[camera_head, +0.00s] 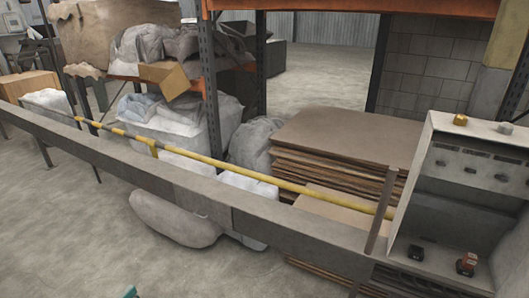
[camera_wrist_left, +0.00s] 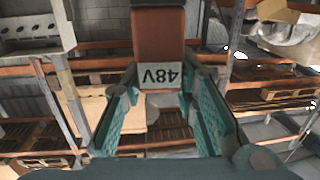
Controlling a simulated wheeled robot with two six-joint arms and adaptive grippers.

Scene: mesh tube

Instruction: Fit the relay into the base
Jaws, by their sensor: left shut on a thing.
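My left gripper (camera_wrist_left: 160,80) is shut on the relay (camera_wrist_left: 158,35) in the left wrist view. The relay is a brown-orange block with a white label reading 48V, upside down in this view. Its far end is cut off by the top edge. An open grey cabinet (camera_head: 408,190) stands at the right of the head view, apart from the gripper. On its floor are a small black block (camera_head: 416,252) and a brown-orange block (camera_head: 467,264). I cannot tell which part is the base. Only a teal tip shows at the bottom of the head view. My right gripper is not in view.
A long grey rail (camera_head: 200,200) with a yellow pole (camera_head: 280,182) behind it crosses the head view towards the cabinet. A brass-coloured piece (camera_head: 460,119) sits on the cabinet top. Stacked brown boards (camera_head: 340,140) and shelving stand behind. The floor in front is clear.

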